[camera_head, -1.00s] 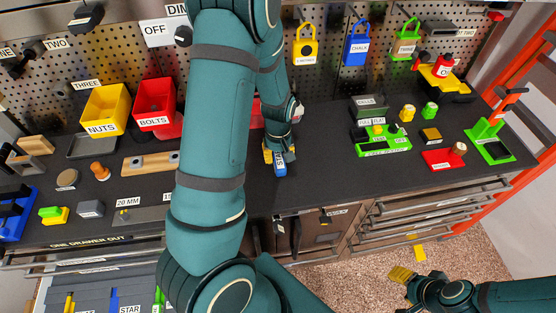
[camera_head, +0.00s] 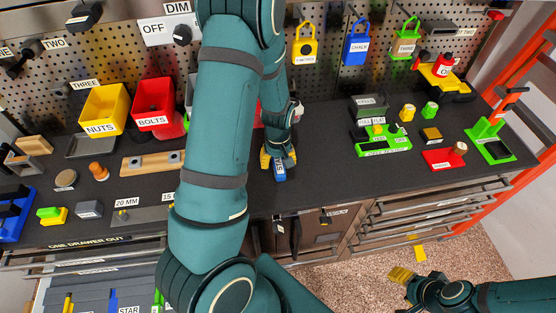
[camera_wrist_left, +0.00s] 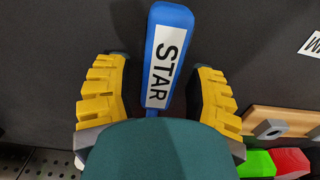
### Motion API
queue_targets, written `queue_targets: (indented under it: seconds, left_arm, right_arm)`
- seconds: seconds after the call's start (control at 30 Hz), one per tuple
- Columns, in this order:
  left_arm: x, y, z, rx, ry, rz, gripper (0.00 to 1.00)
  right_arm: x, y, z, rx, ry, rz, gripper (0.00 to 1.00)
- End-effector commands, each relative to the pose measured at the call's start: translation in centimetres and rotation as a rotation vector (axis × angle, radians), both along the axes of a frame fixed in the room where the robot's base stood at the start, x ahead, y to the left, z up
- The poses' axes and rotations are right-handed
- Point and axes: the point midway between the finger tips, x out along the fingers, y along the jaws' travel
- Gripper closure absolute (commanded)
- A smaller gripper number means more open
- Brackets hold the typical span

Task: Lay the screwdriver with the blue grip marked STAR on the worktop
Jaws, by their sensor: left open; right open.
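The screwdriver with the blue grip marked STAR (camera_head: 281,174) is at the worktop (camera_head: 330,185), near its front middle. In the left wrist view its grip (camera_wrist_left: 165,60) points away from my palm, label facing the camera; its shaft is mostly hidden by my gripper. It looks to be lying on the dark surface. My left gripper (camera_head: 278,160) is open around the grip. In the left wrist view its yellow fingers (camera_wrist_left: 158,92) stand on both sides, with gaps to the grip. My right gripper (camera_head: 410,264) is open and empty, low at the right over the floor.
Yellow NUTS (camera_head: 103,127) and red BOLTS (camera_head: 154,120) bins stand at the back left. A wooden holder (camera_head: 150,163) lies left of my left arm. A green tray (camera_head: 385,148) stands to the right. An open drawer (camera_head: 90,285) is below left. The worktop right of the screwdriver is clear.

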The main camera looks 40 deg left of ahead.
Motion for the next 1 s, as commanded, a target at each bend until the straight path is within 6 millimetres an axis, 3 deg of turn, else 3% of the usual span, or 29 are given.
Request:
queue_targets:
  seconds: [0.17,0.6,0.8,1.0]
  left_arm:
    - [0.1,0.0,1.9,0.001,-0.003,-0.001,0.45]
    - [0.1,-0.1,10.5,-0.001,-0.004,-0.001,0.45]
    - [0.0,0.0,12.1,0.0,-0.001,0.001,0.45]
    - [0.0,0.0,12.3,-0.001,0.001,0.0,0.45]
  right_arm:
    - [0.0,0.0,0.5,0.001,0.0,0.0,0.51]
    - [0.0,0.0,1.8,0.002,0.0,0.003,0.51]
    - [0.0,0.0,2.0,0.002,0.0,0.004,0.51]
    - [0.0,0.0,2.0,0.002,0.0,0.004,0.51]
